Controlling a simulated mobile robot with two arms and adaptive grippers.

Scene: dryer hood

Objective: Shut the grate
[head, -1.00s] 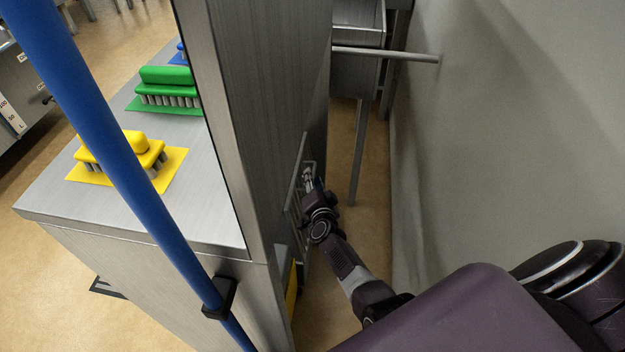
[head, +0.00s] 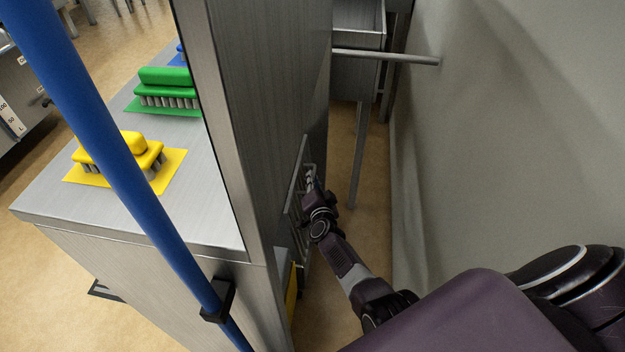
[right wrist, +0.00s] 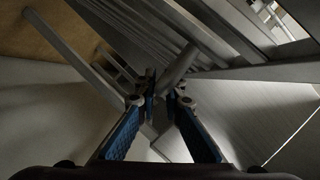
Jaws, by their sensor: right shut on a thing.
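The grate (head: 295,208) is a metal frame with bars on the right-hand side of the tall steel cabinet. It looks a little apart from the cabinet side, but how far it stands open is hard to tell. My right gripper (head: 312,184) is at the grate's outer face, with the arm reaching in from the lower right. In the right wrist view, the blue-padded fingers of the gripper (right wrist: 161,92) are closed on a round metal bar, the grate's handle (right wrist: 180,64). The grate's bars fill the top of that view. My left gripper is not in view.
A narrow strip of floor (head: 375,180) lies between the cabinet (head: 265,90) and the grey wall (head: 500,130). A metal rail (head: 390,54) juts across it further back. A blue pole (head: 120,170) crosses the left. Yellow (head: 125,150) and green (head: 168,86) brushes sit on the steel top.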

